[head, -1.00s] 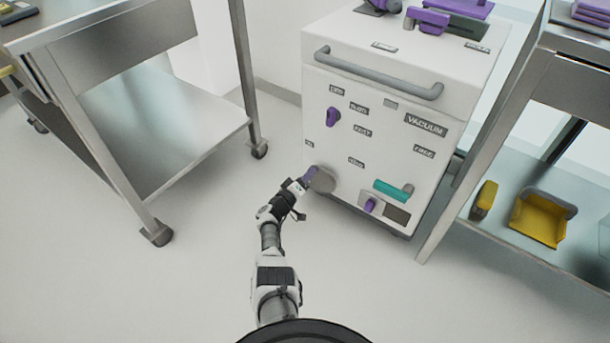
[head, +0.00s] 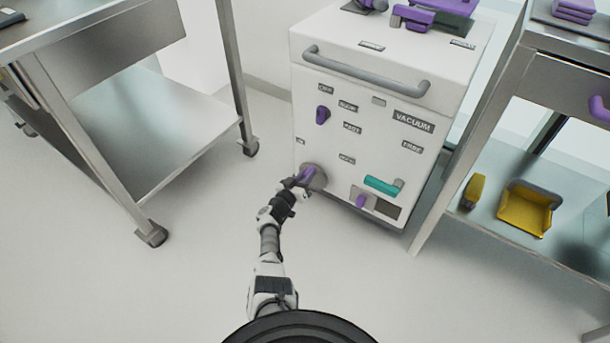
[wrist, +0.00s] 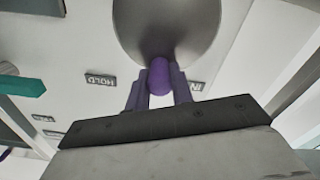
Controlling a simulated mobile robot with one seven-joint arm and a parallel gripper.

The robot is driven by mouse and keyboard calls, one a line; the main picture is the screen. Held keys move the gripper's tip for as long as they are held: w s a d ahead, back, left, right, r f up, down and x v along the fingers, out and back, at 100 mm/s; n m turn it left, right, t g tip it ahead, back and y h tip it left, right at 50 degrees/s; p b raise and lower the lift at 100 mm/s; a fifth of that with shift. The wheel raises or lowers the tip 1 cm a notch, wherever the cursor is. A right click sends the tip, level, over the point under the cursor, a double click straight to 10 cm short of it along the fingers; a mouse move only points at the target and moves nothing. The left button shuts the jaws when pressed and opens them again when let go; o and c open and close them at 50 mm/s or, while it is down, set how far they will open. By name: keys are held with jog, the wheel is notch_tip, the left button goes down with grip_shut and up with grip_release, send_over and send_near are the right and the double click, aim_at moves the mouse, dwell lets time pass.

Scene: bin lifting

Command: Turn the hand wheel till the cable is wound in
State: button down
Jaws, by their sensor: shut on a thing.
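The hand wheel (head: 316,177) is a grey disc low on the left of the white cabinet's front. A purple handle (wrist: 160,77) sticks out from the disc. In the wrist view the grey disc (wrist: 166,25) fills the top middle. My gripper (wrist: 160,90) is shut on the purple handle, one finger on each side of it. In the head view my gripper (head: 301,182) is at the wheel's left side and hides part of it. No cable can be made out in these views.
The white cabinet (head: 350,120) has a grey bar handle, a purple knob (head: 322,115) and a teal lever (head: 382,186) on its front. A metal cart (head: 170,120) stands left. A shelf rack (head: 490,215) with yellow bins stands right. The floor between is clear.

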dwell(0.4)
jog(key=c, duration=1.2)
grip_release()
jog(key=shift+s, duration=0.1)
jog(key=p+v, duration=0.8)
jog(key=v, duration=0.5)
jog(key=shift+s+a, duration=0.25)
jog(key=shift+s, duration=0.05)
